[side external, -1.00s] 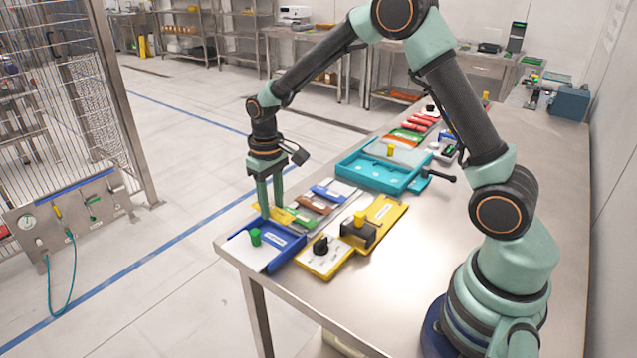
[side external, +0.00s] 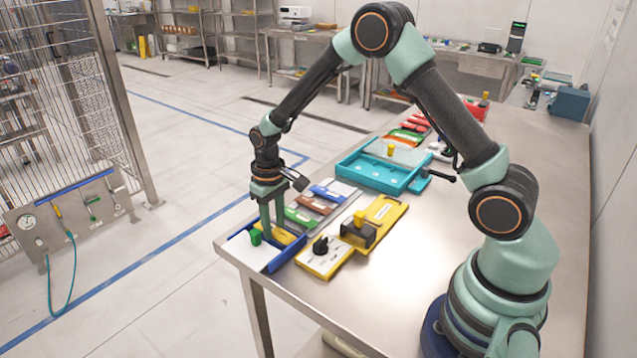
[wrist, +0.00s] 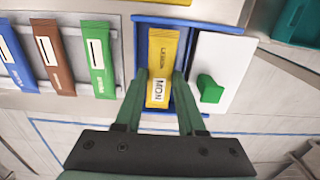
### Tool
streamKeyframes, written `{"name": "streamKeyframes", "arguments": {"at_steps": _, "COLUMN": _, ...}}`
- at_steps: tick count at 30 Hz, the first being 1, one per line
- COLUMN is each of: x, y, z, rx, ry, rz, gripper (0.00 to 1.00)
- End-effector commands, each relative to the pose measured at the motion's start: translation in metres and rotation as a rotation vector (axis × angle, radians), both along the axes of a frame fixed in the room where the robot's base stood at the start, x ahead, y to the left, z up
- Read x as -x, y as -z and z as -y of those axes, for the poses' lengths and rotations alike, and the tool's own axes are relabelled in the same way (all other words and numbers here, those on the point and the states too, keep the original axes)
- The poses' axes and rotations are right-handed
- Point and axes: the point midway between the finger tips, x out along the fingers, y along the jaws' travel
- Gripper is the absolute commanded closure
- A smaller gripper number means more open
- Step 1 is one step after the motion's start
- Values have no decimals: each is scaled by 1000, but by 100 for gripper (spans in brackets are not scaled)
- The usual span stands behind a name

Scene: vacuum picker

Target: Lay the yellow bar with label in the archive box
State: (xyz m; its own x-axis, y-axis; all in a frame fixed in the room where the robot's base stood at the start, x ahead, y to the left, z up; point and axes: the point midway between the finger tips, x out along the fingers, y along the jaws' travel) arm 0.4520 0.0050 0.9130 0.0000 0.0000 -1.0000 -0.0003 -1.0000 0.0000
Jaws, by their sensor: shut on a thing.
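The yellow bar (wrist: 165,52) has a white printed label and sits between my gripper's fingers (wrist: 160,88) in the wrist view. My gripper is shut on it. The blue archive box (wrist: 172,21) surrounds the bar on the sides that show. In the side view the bar (side external: 287,238) is within or just over the box (side external: 285,256), partly behind its near wall. I cannot tell whether it touches the floor. A white lid (wrist: 228,60) with a green knob (wrist: 209,88) lies to one side of the open part. My gripper (side external: 274,232) points down there.
Green (side external: 303,217), brown (side external: 315,204) and blue (side external: 329,193) bars lie in a row beside the box. The table edge is close to the box.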

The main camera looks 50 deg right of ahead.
Motion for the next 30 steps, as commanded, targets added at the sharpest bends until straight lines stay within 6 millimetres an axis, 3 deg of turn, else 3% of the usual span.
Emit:
{"name": "streamKeyframes", "arguments": {"at_steps": 9, "x": 0, "y": 6, "z": 0, "rx": 0, "ry": 0, "rz": 0, "gripper": 100}}
{"name": "streamKeyframes", "arguments": {"at_steps": 10, "x": 0, "y": 6, "z": 0, "rx": 0, "ry": 0, "rz": 0, "gripper": 54}}
{"name": "streamKeyframes", "arguments": {"at_steps": 11, "x": 0, "y": 6, "z": 0, "rx": 0, "ry": 0, "rz": 0, "gripper": 49}}
{"name": "streamKeyframes", "arguments": {"at_steps": 23, "x": -1, "y": 0, "z": 0, "rx": 0, "ry": 0, "rz": 2, "gripper": 49}}
{"name": "streamKeyframes", "arguments": {"at_steps": 30, "x": -1, "y": -41, "z": 0, "rx": 0, "ry": 0, "rz": 6, "gripper": 49}}
